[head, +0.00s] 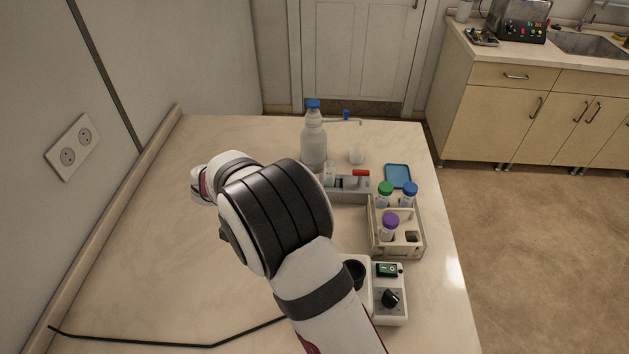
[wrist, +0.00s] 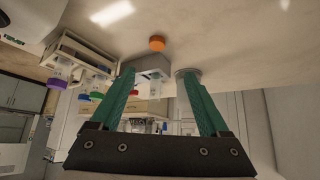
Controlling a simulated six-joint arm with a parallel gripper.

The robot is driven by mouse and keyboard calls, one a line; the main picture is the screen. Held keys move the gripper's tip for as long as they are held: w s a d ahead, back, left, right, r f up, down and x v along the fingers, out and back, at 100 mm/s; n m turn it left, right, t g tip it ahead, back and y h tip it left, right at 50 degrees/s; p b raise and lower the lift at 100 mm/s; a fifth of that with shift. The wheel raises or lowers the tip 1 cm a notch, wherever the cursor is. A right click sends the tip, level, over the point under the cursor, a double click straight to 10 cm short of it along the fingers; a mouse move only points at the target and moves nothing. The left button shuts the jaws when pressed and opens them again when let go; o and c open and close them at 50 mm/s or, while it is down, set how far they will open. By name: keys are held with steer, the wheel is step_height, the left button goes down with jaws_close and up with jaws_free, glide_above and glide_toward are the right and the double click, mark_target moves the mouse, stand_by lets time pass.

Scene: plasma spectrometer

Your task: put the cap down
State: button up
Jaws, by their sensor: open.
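An orange cap (wrist: 157,43) lies on the pale tabletop in the wrist view, which looks upside down. My gripper (wrist: 158,72) has its two green fingers spread apart with nothing held between them. The cap shows beyond the fingertips, apart from them. In the head view my arm hides both the gripper and the cap.
A grey block (head: 349,196) with a red-handled part stands mid-table. Behind it are a blue-capped bottle (head: 313,143) and a small clear cup (head: 357,156). A rack (head: 381,245) holds vials with green, blue and purple caps. The table's left side is mostly clear.

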steer(key=x, duration=0.9)
steer(key=s+x, duration=0.1)
steer(key=x, duration=0.4)
steer(key=shift+w+d+f, duration=0.15)
steer(key=shift+d+f, duration=0.15)
steer(key=shift+f, duration=0.05)
jaws_close()
